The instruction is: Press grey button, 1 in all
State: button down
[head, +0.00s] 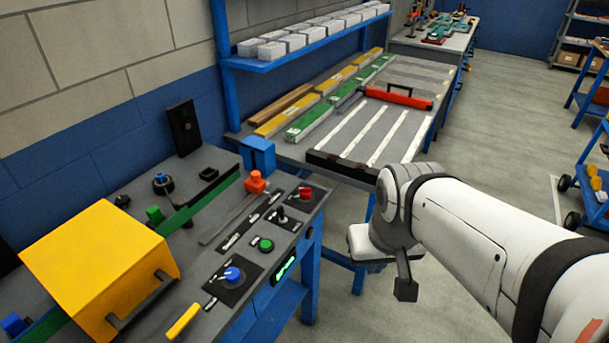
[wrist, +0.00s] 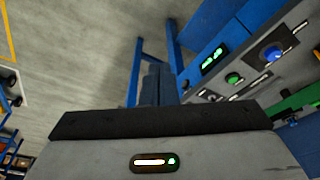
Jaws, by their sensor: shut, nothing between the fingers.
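I cannot make out a clearly grey button in either view. The control panel (head: 212,261) at the front of the workbench carries a blue knob (head: 233,275), a green button (head: 264,244), a black lever-like control (head: 281,214) and a red knob (head: 306,193). The blue knob (wrist: 273,53) and green button (wrist: 233,78) also show at the right of the wrist view. My gripper (head: 405,288) is shut and empty. It hangs to the right of the panel, apart from it and over the floor. In the wrist view its fingers (wrist: 157,84) appear side by side.
A yellow box-shaped cover (head: 98,268) stands left of the controls, with a yellow handle (head: 184,322) in front. A green bar (head: 200,205) runs across the bench. Behind, another table (head: 350,150) holds strips and a red-handled tool (head: 398,97).

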aim_at(311, 233)
jog(key=shift+s+a, duration=0.1)
jog(key=w+d+f+n+t+h+b, duration=0.1)
jog(key=w+d+f+n+t+b, duration=0.15)
jog(key=w+f+n+b, duration=0.4)
jog(key=w+d+f+n+t+h+b, duration=0.1)
jog(key=w+d+f+n+t+b, duration=0.2)
jog(key=w+f, duration=0.5)
jog(key=w+a+f+n+t+y+b, duration=0.2)
jog(key=w+f+n+y+b, duration=0.4)
jog(key=w+f+n+b, duration=0.4)
notch_tip(311, 233, down, 4)
jog(key=n, duration=0.4)
jog(key=shift+t, duration=0.35)
jog(key=shift+a, duration=0.2)
jog(key=w+a+b, duration=0.2)
jog(key=w+a, duration=0.3)
jog(key=a, duration=0.2)
jog(key=shift+a, duration=0.1)
